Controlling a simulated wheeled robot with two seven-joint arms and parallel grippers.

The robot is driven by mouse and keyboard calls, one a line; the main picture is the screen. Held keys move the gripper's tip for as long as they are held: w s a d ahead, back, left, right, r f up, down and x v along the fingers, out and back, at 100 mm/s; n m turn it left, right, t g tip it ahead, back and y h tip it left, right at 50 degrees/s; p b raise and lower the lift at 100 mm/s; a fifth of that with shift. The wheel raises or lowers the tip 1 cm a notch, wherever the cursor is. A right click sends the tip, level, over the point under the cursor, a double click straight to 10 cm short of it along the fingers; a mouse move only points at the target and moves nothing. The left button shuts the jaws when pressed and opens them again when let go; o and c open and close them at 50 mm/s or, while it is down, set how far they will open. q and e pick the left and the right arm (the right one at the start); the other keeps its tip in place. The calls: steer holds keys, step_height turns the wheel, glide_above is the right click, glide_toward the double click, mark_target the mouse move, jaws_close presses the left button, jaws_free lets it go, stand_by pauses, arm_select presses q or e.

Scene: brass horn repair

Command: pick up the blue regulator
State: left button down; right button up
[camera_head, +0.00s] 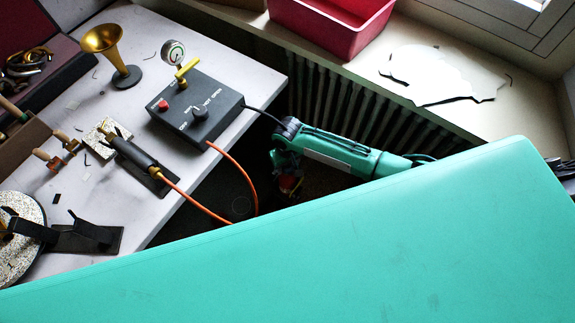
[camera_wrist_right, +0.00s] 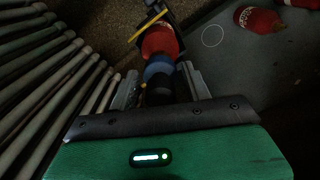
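In the right wrist view a blue band-like part (camera_wrist_right: 158,70), which looks like the blue regulator, sits at the near end of a red rounded body (camera_wrist_right: 160,43). A dark part lies on its near side. My right gripper (camera_wrist_right: 162,88) is open, with one finger on each side of the dark and blue parts; contact is not clear. In the head view my right gripper (camera_head: 289,182) hangs beyond the table's right side, with red showing by its fingers. The regulator is not distinguishable there. My left gripper is not in view.
A ribbed radiator (camera_head: 345,105) runs beside my right arm, below a sill with a red bin (camera_head: 335,22). The white table (camera_head: 230,72) holds a grey control box (camera_head: 195,105) with an orange hose (camera_head: 240,170). Other red bodies (camera_wrist_right: 260,19) lie at the wrist view's upper right.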

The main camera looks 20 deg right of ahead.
steer(key=c, duration=0.9)
steer(key=shift+r, duration=0.15)
